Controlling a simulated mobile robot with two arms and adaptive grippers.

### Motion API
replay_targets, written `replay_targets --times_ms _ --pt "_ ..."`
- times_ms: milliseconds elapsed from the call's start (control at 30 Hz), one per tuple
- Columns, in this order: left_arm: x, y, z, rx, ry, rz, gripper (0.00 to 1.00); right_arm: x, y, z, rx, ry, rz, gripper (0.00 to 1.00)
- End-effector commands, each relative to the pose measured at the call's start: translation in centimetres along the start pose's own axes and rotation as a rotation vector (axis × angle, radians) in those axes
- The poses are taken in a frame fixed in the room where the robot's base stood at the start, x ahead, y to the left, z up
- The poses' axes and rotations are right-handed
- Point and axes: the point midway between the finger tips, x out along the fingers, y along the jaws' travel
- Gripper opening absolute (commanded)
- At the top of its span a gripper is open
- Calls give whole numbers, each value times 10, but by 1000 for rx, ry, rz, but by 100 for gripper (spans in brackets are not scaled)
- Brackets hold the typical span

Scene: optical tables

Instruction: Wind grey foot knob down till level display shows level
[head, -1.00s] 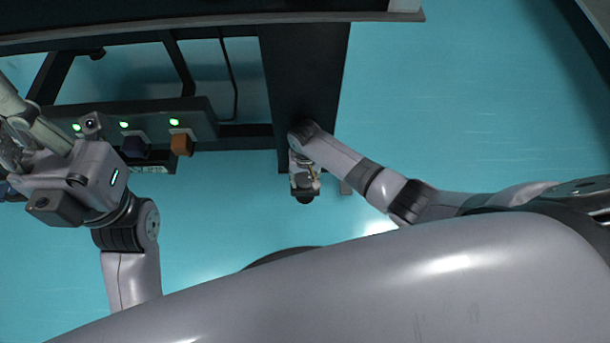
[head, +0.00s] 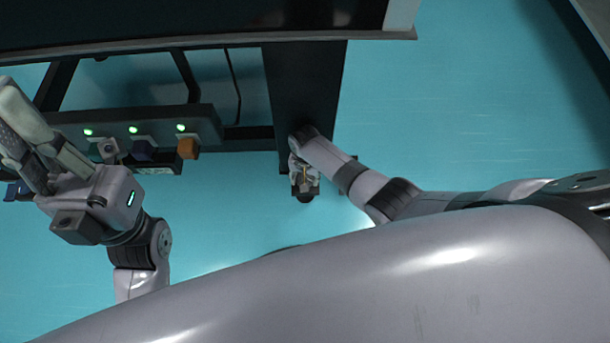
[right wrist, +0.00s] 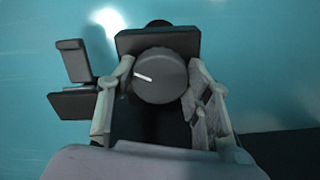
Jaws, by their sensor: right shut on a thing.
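The grey foot knob (right wrist: 161,76) is round with a white pointer line on its face, which points left and slightly up in the right wrist view. My right gripper (right wrist: 159,84) is shut on it, one finger at each side. In the head view my right gripper (head: 304,176) is low beside the dark table leg, and the knob is hard to make out there. A small display (head: 158,169), probably the level display, sits under the dark rail; its reading is too small to tell. My left gripper (head: 10,115) is raised at the left, its fingers apart and empty.
A dark bracket (right wrist: 74,80) stands left of the knob. The teal floor (head: 470,110) is clear at the right.

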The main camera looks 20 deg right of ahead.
Motion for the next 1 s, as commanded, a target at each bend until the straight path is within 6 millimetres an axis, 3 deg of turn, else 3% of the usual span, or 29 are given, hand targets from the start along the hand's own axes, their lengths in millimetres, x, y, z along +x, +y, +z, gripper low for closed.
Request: replay_targets --times_ms 33,67,367,767,1000 --pt "0 0 0 0 0 0 0 0 0 0 -1 0 0 18" --pt "0 0 0 0 0 0 0 0 0 0 -1 0 0 46" --pt "0 0 0 -1 -1 0 0 0 0 0 -2 0 0 66" --pt "2 0 -1 1 5 -1 0 -4 0 0 -2 -1 0 66" --pt "1 0 0 0 3 -1 0 -29 0 0 -1 1 -2 66"
